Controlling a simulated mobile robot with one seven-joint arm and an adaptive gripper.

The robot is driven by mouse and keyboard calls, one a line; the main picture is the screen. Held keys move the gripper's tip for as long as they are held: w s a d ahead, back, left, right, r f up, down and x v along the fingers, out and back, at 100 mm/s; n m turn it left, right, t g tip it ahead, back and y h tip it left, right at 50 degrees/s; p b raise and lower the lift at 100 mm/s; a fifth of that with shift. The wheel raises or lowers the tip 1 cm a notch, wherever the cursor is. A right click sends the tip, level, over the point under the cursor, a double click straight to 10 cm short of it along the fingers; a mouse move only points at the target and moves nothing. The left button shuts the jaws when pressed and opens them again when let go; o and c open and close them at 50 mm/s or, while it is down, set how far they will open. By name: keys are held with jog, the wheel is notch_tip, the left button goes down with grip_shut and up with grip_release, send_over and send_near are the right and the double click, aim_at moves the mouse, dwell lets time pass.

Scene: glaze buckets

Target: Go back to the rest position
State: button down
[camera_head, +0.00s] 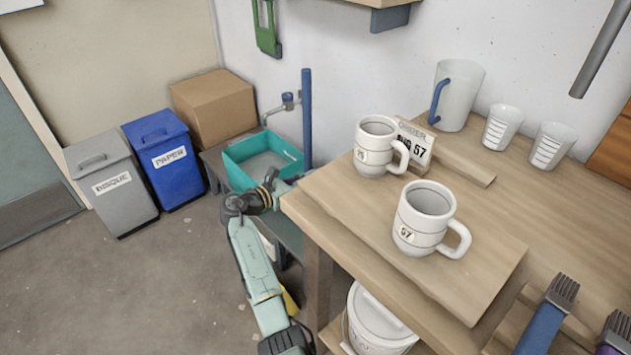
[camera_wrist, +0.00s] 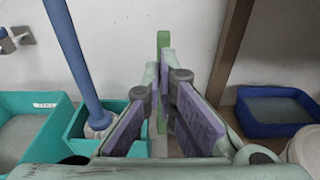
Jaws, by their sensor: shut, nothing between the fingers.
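My gripper (camera_wrist: 166,100) shows in the wrist view with purple-padded fingers; it is shut and empty. In the head view my arm reaches up beside the wooden table's left edge, and its wrist end is near the teal basin (camera_head: 237,173). The fingertips are hard to make out there. In the wrist view teal basins (camera_wrist: 82,140) and a blue upright pipe (camera_wrist: 75,58) stand to the left of the fingers. A blue tray (camera_wrist: 274,116) is to the right.
Two mugs (camera_head: 375,145) (camera_head: 424,217) stand on the board on the wooden table (camera_head: 487,195). A pitcher (camera_head: 462,95) and two measuring cups (camera_head: 501,127) (camera_head: 552,146) are behind. A lidded white bucket (camera_head: 377,320) is below. Grey (camera_head: 111,187) and blue (camera_head: 164,163) bins stand left; floor before them is clear.

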jog(key=shift+s+a+r, duration=0.35)
jog(key=shift+a+r, duration=0.15)
jog(key=shift+r, duration=0.05)
jog(key=shift+s+a+r, duration=0.35)
jog(key=shift+a+r, duration=0.1)
jog(key=shift+r, duration=0.1)
